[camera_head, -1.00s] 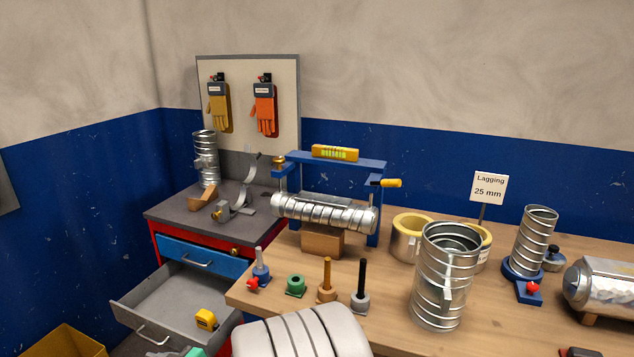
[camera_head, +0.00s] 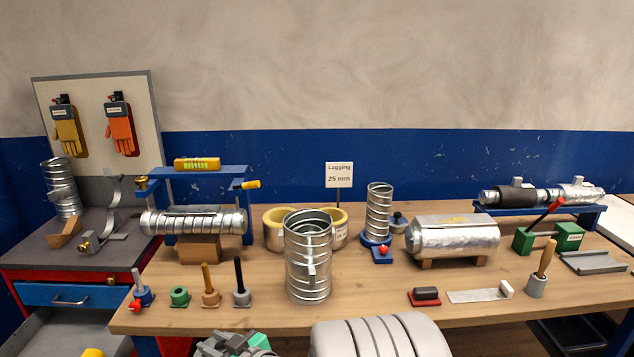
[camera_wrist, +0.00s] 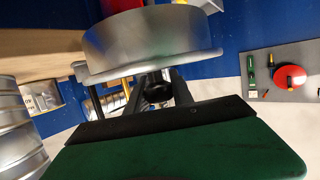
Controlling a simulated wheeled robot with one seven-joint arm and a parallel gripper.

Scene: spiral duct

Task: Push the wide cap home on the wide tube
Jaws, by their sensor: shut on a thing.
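A wide ribbed metal tube (camera_head: 308,265) stands upright on the bench in the head view, its open top facing up. Inside its mouth a smaller ring shows. A ribbed metal cylinder, likely this tube, shows at the left edge of the wrist view (camera_wrist: 14,130). My gripper (camera_wrist: 158,90) is shut on a dark knob in the wrist view. A wide grey metal cap (camera_wrist: 150,45) with a rolled rim is just beyond the fingers, and the knob appears to belong to it. The cap is apart from the ribbed cylinder. In the head view the cap cannot be made out clearly.
Yellow-lined lagging rings (camera_head: 275,228) stand just behind the tube. A narrower spiral tube (camera_head: 379,212) and a foil-covered cylinder (camera_head: 453,237) are to the right. Small upright tools, including a black-handled one (camera_head: 240,280), stand to the left.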

